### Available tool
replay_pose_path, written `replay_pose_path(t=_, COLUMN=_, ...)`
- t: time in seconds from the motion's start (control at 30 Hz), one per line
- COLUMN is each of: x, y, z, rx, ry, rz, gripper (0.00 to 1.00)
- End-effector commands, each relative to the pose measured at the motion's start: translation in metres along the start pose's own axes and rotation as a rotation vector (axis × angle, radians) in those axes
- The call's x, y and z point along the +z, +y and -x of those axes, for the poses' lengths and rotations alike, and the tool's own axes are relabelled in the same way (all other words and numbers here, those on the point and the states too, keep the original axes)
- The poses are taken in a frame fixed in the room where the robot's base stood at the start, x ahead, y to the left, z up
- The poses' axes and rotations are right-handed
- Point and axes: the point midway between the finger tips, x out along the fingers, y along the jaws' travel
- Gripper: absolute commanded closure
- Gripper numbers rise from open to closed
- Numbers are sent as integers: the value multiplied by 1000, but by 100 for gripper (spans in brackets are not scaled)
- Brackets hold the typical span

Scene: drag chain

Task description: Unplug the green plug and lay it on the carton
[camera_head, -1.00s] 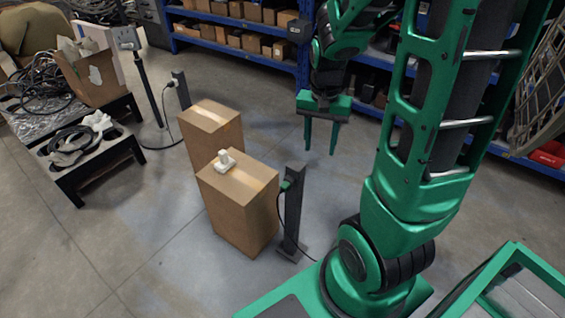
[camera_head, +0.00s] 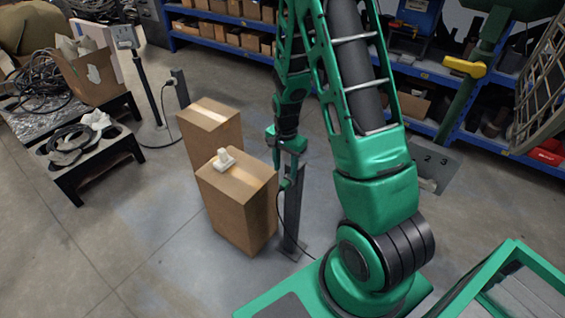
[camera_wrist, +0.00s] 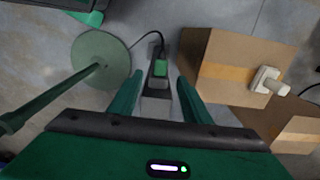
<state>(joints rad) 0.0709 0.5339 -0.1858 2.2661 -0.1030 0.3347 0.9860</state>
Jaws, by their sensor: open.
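The green plug (camera_head: 285,184) sits at the upper part of a dark post (camera_head: 292,212), and a black cable hangs from it. In the wrist view the green plug (camera_wrist: 160,68) shows between my fingers, toward their tips. My gripper (camera_wrist: 160,82) is open and empty, one finger on each side of the post top, with gaps visible. In the head view my gripper (camera_head: 286,150) is at the post top, partly hidden by my arm. The near carton (camera_head: 232,210) stands left of the post; it also shows in the wrist view (camera_wrist: 225,85).
A white adapter (camera_head: 223,160) lies on the near carton's top. A second carton (camera_head: 207,140) stands behind it. Another post (camera_head: 180,90) with a cable is farther back. A green disc with a pole (camera_wrist: 103,60) lies left in the wrist view.

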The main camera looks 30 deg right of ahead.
Motion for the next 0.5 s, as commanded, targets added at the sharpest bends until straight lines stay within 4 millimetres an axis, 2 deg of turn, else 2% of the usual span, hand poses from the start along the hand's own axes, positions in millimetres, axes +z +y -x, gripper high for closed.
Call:
replay_pose_path(t=0.2, x=0, y=1, z=-37, rx=4, ry=-2, rz=0, gripper=56)
replay_pose_path(t=0.5, x=0, y=1, z=-67, rx=2, ry=-2, rz=1, gripper=56)
